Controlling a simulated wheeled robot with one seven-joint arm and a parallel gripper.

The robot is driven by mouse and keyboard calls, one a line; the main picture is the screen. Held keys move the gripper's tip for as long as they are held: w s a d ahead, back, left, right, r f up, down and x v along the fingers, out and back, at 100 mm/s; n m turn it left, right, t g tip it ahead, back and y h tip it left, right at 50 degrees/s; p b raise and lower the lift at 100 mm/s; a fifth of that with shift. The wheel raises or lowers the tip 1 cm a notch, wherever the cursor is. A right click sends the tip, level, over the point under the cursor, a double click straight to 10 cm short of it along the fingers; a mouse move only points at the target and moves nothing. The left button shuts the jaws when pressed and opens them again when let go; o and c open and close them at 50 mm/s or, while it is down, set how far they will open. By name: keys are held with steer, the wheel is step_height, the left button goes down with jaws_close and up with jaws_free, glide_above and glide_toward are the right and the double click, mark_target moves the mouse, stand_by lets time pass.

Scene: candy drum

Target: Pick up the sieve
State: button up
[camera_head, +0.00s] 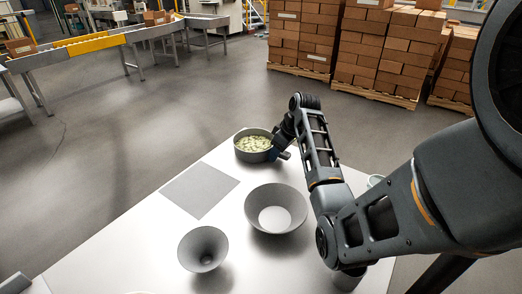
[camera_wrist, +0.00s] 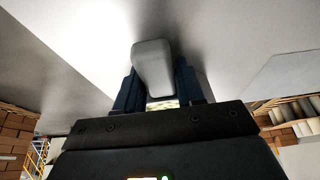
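The sieve (camera_head: 251,156) is a round grey pan at the far corner of the table, filled with pale green-white pieces (camera_head: 255,143). Its short grey handle points right toward my gripper (camera_head: 279,150), which is low beside the pan. In the wrist view the handle (camera_wrist: 152,67) stands between the two dark blue fingers of my gripper (camera_wrist: 158,80). It is close to both fingers, but I cannot tell whether they press on it. A sliver of the pale pieces shows below the handle. Whether the pan rests on the table is not clear.
The white table (camera_head: 145,240) also holds a wide grey bowl (camera_head: 258,222), a smaller grey funnel-like cone (camera_head: 190,255) and a flat grey square (camera_head: 200,190). A small cup (camera_head: 375,180) is partly hidden behind my arm. Stacked cartons (camera_head: 385,50) stand beyond on the floor.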

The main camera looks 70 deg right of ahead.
jaws_close()
